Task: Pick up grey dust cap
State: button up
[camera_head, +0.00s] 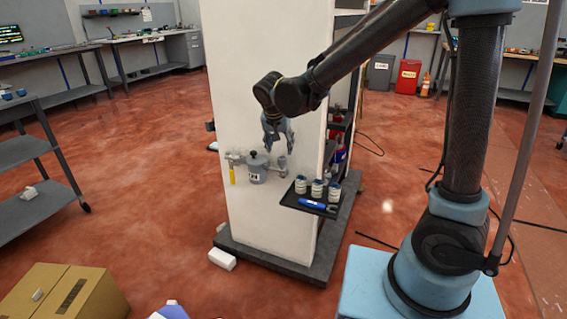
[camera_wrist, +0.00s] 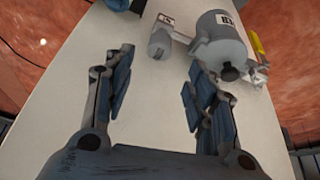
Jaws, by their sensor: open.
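A grey canister (camera_head: 257,169) with a white label and a black knob is mounted on the white pillar. A short grey cylindrical piece at its right end (camera_head: 282,171) looks like the grey dust cap. In the wrist view this cap (camera_wrist: 159,43) is left of the canister (camera_wrist: 222,42), joined to it by a short fitting. My gripper (camera_head: 277,143) points down above the canister's right side. In the wrist view my gripper (camera_wrist: 157,68) is open and empty. The cap appears just beyond the fingertips, between their lines, and apart from them.
A yellow handle (camera_head: 231,174) hangs left of the canister. A dark tray (camera_head: 292,200) at the right holds several jars (camera_head: 317,188) and a blue tool (camera_head: 312,204). The white pillar (camera_head: 229,90) stands close behind the gripper.

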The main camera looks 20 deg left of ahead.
aim_at(282, 158)
jog(key=shift+x, duration=3.3)
jog(key=shift+s+d, duration=0.1)
jog(key=c, duration=0.8)
